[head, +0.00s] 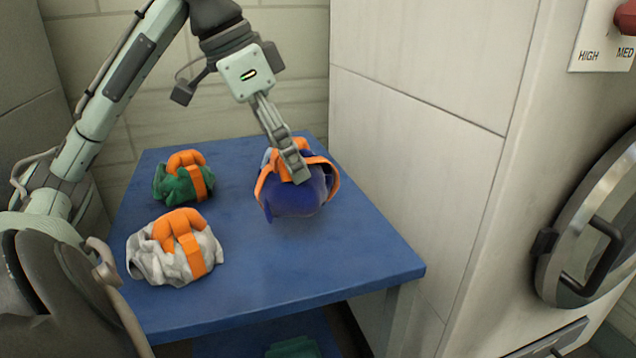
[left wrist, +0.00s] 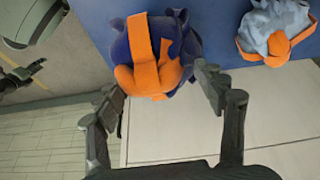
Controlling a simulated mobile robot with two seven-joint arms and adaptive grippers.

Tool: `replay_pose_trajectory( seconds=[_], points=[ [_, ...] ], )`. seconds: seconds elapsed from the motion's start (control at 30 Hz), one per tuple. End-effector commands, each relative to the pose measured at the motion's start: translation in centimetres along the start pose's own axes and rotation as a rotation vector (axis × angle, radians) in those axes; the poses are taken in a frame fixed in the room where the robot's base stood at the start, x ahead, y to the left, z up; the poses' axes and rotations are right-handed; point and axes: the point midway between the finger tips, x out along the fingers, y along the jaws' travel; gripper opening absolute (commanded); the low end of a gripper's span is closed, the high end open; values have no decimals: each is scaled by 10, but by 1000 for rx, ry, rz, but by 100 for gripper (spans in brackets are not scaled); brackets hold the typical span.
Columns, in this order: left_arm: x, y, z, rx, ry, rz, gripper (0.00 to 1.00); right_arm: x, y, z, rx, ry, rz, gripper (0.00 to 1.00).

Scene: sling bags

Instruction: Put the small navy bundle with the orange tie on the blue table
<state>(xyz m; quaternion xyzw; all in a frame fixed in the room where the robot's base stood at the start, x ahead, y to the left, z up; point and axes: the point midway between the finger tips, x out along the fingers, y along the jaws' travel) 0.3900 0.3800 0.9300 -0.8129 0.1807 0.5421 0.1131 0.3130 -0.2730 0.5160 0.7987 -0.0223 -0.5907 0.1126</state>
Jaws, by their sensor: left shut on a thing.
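The navy bundle with the orange tie (head: 292,199) is at the right part of the blue table (head: 345,262) in the head view. My left gripper (head: 296,172) points down into its top and is shut on it. In the left wrist view the bundle (left wrist: 190,45) and its orange tie sit between the tips of my left gripper (left wrist: 165,88). The bundle hangs at or just over the tabletop; I cannot tell whether its underside touches. My right gripper is not in view.
A green bundle (head: 180,186) and a grey-white bundle (head: 160,262) lie on the table's left side. A white wall panel (head: 420,130) borders the table's right. The front right tabletop is clear.

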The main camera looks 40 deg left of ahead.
Motion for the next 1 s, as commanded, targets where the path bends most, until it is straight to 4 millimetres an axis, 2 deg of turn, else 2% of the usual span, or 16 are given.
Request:
replay_pose_trajectory(
  seconds=[0.2,0.37,0.6,0.87,0.9,1.0],
  points=[
    [31,8,-25,0,-2,-2,17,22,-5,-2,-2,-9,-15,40],
    [44,10,-30,-1,1,0,17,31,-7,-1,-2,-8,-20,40],
    [76,10,-16,-1,0,3,17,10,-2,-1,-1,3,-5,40],
    [79,10,-14,-1,0,0,17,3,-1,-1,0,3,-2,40],
    [80,10,-14,-1,-2,0,71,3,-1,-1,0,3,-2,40],
    [80,10,-14,-1,-2,1,83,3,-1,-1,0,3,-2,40]
  ],
)
